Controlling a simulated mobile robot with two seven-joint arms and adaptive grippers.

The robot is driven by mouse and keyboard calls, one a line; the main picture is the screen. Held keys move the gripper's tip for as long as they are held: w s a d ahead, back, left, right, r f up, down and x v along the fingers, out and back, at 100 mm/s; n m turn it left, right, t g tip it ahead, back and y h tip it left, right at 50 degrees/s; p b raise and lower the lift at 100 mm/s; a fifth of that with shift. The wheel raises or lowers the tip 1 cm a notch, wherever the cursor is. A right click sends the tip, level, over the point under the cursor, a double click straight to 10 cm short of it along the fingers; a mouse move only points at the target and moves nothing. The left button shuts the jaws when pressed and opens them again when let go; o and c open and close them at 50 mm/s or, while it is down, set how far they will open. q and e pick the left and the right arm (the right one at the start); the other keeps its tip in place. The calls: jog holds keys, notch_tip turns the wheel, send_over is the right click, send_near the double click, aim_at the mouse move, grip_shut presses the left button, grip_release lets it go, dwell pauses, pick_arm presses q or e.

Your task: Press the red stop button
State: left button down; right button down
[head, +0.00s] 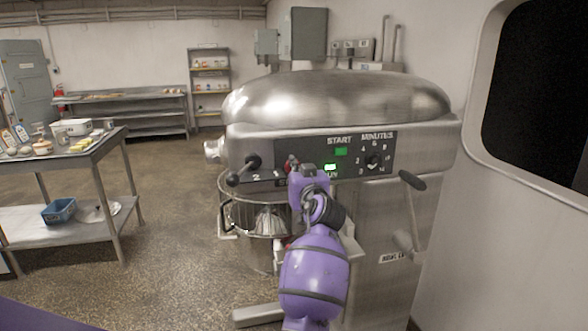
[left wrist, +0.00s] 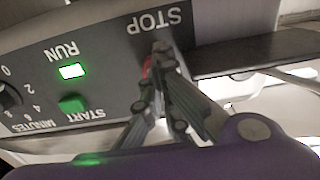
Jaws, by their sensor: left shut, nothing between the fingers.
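The mixer's control panel (head: 378,141) is dark, with START, RUN and STOP labels and a minutes dial. The red stop button (left wrist: 147,68) shows only as a sliver behind my fingers in the left wrist view, which is upside down. A bit of red also shows beside the gripper in the head view. My left gripper (left wrist: 161,47) is shut and empty, its fingertips at the button below the STOP lettering's place on the panel. Contact cannot be told. In the head view my left gripper (head: 294,170) covers part of the panel. My right gripper is not in view.
The green RUN light (head: 330,167) is lit, near the green start button (head: 341,152). A black-knobbed lever (head: 246,168) sticks out left of the gripper. The wire-guarded bowl (head: 262,218) is below. A laden table (head: 125,133) stands left, with open floor between.

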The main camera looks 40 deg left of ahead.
pick_arm(q)
jog(key=v, duration=0.9)
jog(key=shift+p, duration=0.35)
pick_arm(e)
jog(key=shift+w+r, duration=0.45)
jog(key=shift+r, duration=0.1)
